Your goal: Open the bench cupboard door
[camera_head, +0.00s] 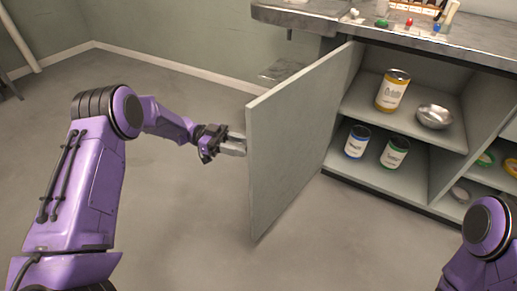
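The bench cupboard door (295,135) is a grey panel standing wide open, swung out from the left side of the cupboard opening. Its inner face is toward me. My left gripper (234,146) is at the door's free edge, on the outer side. Its fingertips reach up to the edge and look partly hidden behind it. No handle shows, and I cannot tell whether the fingers are closed on anything. Only part of my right arm shows at the lower right; its gripper is out of view.
The open cupboard holds a yellow-labelled can (392,91), a metal bowl (434,117), a blue-labelled can (357,142), a green-labelled can (394,153) and rolls of tape (485,159). Small items lie on the bench top (330,18). The floor left of the door is clear.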

